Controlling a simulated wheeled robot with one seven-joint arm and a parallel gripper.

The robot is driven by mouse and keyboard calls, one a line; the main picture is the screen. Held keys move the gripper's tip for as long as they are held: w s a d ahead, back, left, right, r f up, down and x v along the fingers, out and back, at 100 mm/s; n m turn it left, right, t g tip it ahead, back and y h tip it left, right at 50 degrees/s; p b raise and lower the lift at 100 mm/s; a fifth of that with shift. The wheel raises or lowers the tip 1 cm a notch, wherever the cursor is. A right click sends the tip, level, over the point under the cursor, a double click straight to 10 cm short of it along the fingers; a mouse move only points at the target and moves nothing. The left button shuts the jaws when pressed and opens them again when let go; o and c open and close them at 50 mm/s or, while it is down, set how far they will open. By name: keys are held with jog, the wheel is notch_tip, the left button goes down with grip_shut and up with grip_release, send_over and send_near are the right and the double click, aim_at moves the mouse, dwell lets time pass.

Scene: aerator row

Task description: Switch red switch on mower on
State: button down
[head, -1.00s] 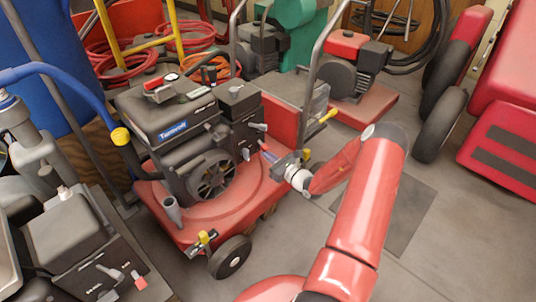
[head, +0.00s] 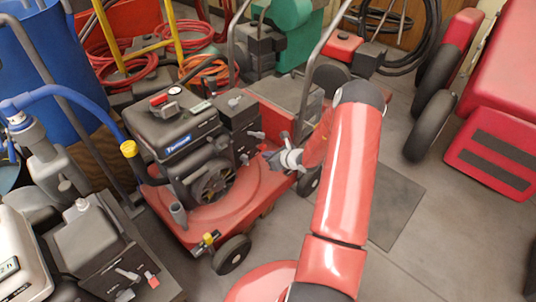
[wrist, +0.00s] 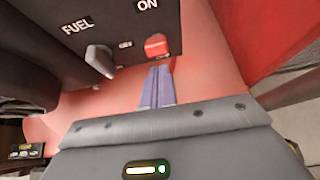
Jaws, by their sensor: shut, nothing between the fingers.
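The mower (head: 237,203) has a red deck, a black engine and a blue label, and stands left of centre in the head view. In the wrist view, its dark panel carries the red switch (wrist: 156,46) under the word ON. A grey fuel lever (wrist: 100,61) sits to its left under FUEL. My gripper (wrist: 158,72) is shut and empty, its two purple-grey fingertips just below the switch. I cannot tell whether they touch it, or which way the switch is set. In the head view my gripper (head: 270,156) is at the mower's right side; I cannot make out the switch there.
Another red machine (head: 345,45) stands behind. Dark wheels (head: 435,125) and a red body are at the right. Bare floor (head: 450,240) lies at the lower right.

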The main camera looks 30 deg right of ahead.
jog(key=shift+r, duration=0.15)
jog(key=shift+r+p, duration=0.35)
jog(key=shift+r, duration=0.35)
